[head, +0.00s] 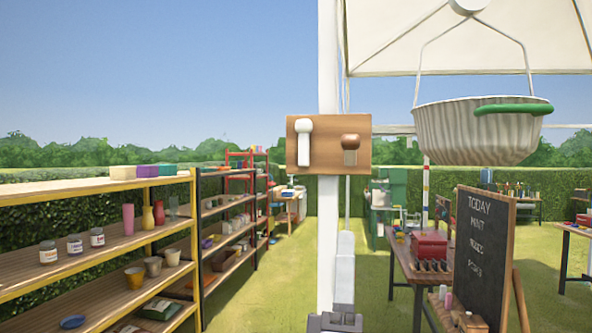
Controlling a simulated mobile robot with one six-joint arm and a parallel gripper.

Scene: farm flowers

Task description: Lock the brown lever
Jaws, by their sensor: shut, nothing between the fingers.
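The brown lever (350,140) is on the right half of a wooden board (327,158) fixed to a white post, in the middle of the head view. It has a rounded dark brown knob above a short, lighter brown stem. A white lever (304,140) is on the left half of the same board. It looks longer and stands upright, with its knob higher than the brown one. The two levers are apart. I cannot make out my gripper in this view, and nothing is seen touching either lever.
Shelves (95,197) with jars and pots line the left side. A ribbed hanging basket (465,133) with a green handle hangs right of the board. A chalkboard (487,255) and a work table (418,262) stand at right. Grass between shelves and post looks open.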

